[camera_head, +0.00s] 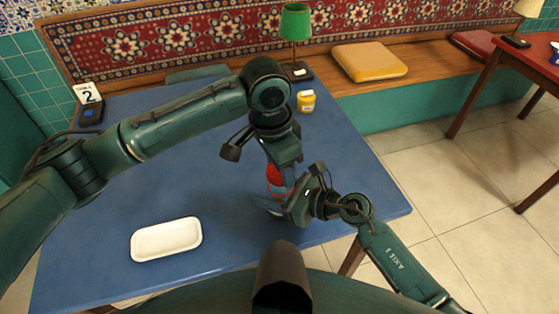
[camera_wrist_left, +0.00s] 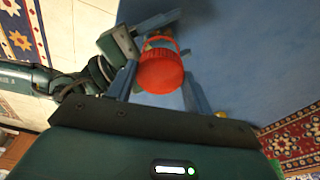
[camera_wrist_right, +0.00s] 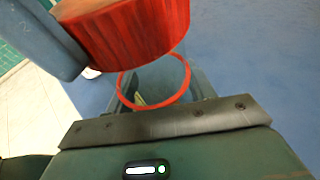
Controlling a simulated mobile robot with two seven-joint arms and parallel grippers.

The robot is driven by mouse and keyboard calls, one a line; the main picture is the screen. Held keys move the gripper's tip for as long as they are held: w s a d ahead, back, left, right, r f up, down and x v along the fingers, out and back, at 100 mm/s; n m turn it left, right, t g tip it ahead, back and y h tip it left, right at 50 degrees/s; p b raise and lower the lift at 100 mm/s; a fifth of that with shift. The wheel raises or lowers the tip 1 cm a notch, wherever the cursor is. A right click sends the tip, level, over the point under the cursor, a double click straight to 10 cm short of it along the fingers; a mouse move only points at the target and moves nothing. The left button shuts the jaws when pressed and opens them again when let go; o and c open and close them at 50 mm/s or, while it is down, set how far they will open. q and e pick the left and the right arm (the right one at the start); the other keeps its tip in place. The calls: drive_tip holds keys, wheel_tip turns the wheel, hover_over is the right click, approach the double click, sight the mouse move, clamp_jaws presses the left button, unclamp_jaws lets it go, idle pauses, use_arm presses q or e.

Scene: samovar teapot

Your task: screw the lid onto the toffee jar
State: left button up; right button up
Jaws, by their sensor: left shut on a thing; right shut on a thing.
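The red lid (camera_head: 274,174) is between the fingers of my left gripper (camera_head: 276,178), which points down over the table's right part. In the left wrist view the lid (camera_wrist_left: 161,72) sits between both fingers. My right gripper (camera_head: 272,205) comes from the right, just below the lid, shut on the toffee jar. In the right wrist view the jar shows as a clear body with a red ring (camera_wrist_right: 184,92) at its top. The lid (camera_wrist_right: 125,30) is above that ring, with a visible gap in this view; I cannot tell whether they touch. Grippers hide most of the jar.
A white tray (camera_head: 140,246) lies on the blue table (camera_head: 95,200) at front left. A yellow jar (camera_head: 306,101) and a green lamp (camera_head: 296,24) stand at the back. A number sign (camera_head: 88,94) is at the back left. The table's right edge is close to the right gripper.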

sight(281, 197)
use_arm(q)
drive_tip(key=shift+f, duration=0.1)
drive_tip(key=shift+f, duration=0.75)
drive_tip(key=shift+f, duration=0.55)
drive_tip(key=m, duration=0.9)
drive_tip(key=m+g+y, duration=0.1)
drive_tip(key=m, duration=0.8)
drive_tip(key=m+g, duration=0.1)
drive_tip(key=m, duration=0.8)
drive_tip(key=shift+w+d+y, duration=0.2)
drive_tip(key=shift+w+y, duration=0.05)
drive_tip(key=shift+y, duration=0.05)
drive_tip(key=o, duration=0.9)
drive_tip(key=shift+f, duration=0.1)
